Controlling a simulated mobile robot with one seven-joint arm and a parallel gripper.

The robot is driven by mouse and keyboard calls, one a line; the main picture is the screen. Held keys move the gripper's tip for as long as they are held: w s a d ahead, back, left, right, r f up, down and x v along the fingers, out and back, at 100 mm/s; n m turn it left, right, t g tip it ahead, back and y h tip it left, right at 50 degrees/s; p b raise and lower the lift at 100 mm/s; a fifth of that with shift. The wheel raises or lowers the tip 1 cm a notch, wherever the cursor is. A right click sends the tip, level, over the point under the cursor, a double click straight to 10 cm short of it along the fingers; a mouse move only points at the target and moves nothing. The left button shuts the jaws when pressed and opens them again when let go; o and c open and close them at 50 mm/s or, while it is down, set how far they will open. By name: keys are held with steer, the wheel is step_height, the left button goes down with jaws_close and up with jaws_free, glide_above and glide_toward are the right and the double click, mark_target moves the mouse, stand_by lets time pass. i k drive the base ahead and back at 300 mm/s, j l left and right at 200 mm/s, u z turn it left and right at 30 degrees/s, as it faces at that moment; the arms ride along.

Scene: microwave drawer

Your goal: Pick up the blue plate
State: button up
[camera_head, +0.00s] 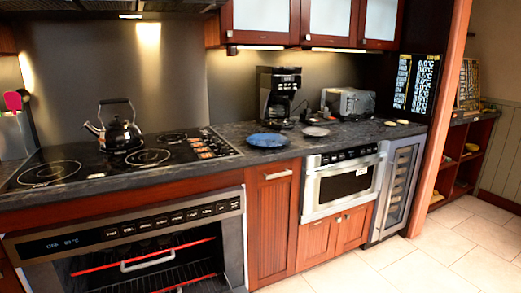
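The blue plate (267,140) lies flat on the dark countertop (240,129), just right of the cooktop and close to the counter's front edge. Nothing rests on it in this view. A smaller grey plate or dish (315,132) lies to its right, apart from it. My gripper and arm do not show in the head view.
A coffee maker (278,96) and toaster (348,102) stand behind the plates. A kettle (120,132) sits on the cooktop (60,170). Below are an open oven (150,255) and a microwave drawer (342,182). The tiled floor (430,265) at right is clear.

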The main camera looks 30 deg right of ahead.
mark_target(266, 140)
steer(key=i+l+z, duration=0.2)
steer(key=i+l, duration=0.15)
steer(key=l, duration=0.4)
steer(key=i+l+z, duration=0.15)
steer(key=i+l, duration=0.2)
steer(key=l, duration=0.35)
steer(key=i+l+z, duration=0.2)
steer(key=i+l, duration=0.2)
steer(key=l, duration=0.25)
steer(key=i+l+z, duration=0.15)
steer(key=i+l, duration=0.3)
steer(key=l, duration=0.1)
